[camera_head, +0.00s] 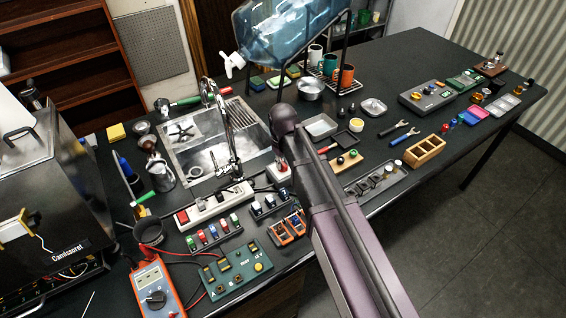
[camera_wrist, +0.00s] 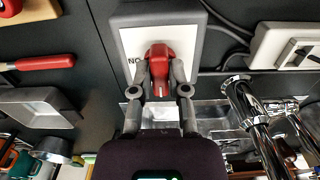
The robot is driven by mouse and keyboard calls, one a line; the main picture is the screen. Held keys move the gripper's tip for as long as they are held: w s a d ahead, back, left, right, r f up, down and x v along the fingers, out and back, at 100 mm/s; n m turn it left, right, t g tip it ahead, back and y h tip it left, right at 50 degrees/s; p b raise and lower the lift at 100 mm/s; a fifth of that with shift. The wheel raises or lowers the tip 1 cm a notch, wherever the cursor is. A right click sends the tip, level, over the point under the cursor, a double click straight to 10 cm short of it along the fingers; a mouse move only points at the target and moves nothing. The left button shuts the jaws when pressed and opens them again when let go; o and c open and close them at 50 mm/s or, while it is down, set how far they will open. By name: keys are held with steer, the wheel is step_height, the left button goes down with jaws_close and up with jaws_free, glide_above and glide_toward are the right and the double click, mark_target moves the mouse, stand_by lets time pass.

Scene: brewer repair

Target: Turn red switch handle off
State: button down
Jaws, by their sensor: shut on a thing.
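The red switch handle (camera_wrist: 159,55) stands on a white plate in a grey switch box (camera_wrist: 119,22), at the upper middle of the wrist view. Letters reading "NO" show left of the handle, partly covered by a finger. My gripper (camera_wrist: 160,80) has one finger on each side of the handle and is shut on it. In the head view the white switch box (camera_head: 284,180) sits on the dark bench just right of the sink's front corner. There my gripper (camera_head: 281,160) reaches down over it, and the arm hides part of the area.
The sink (camera_head: 205,165) with its chrome faucet (camera_head: 232,130) lies left of the switch. A white power strip (camera_head: 212,203) and small switch blocks (camera_head: 213,232) lie in front. A red-handled tool (camera_wrist: 45,63) and trays are close by.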

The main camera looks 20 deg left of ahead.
stand_by(0.4)
steer(key=c, duration=0.6)
jaws_free()
steer(key=shift+m, duration=0.3)
